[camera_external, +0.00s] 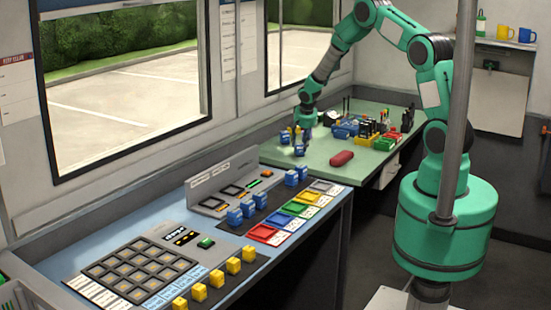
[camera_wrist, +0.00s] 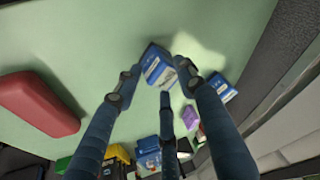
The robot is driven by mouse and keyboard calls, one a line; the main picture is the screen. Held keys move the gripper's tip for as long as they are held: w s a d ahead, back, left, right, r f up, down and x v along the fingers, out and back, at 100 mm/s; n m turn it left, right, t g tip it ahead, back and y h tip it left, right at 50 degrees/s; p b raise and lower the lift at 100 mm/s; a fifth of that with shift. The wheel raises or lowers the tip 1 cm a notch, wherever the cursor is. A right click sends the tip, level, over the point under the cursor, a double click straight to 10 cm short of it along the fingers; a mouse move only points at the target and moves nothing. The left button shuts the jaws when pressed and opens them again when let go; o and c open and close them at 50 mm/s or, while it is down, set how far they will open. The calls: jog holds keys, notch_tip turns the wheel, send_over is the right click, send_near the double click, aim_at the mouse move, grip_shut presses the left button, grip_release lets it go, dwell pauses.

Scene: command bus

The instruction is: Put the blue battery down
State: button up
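In the wrist view, a blue battery (camera_wrist: 155,66) with a pale label sits between the tips of my gripper's three dark fingers (camera_wrist: 158,78). The fingertips are close around its sides, and the gripper looks shut on it. In the external view, my gripper (camera_external: 304,137) points down at the left part of the green table, with the blue battery (camera_external: 301,150) below it at or just above the tabletop. I cannot tell whether the battery touches the table. A second blue battery (camera_wrist: 218,86) stands nearby, to the right in the wrist view; it also shows in the external view (camera_external: 284,137).
A red case (camera_external: 342,158) lies on the green table (camera_external: 308,168) nearby. A small purple block (camera_wrist: 190,118) is close to the fingers. Blue bins (camera_external: 346,129) and tools stand farther right. Several blue blocks (camera_external: 248,208) stand on the nearer console.

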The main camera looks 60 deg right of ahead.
jog(key=o, duration=0.5)
jog(key=shift+r, duration=0.15)
jog(key=p+v, duration=0.1)
jog(key=v, duration=1.1)
jog(key=shift+p, duration=0.4)
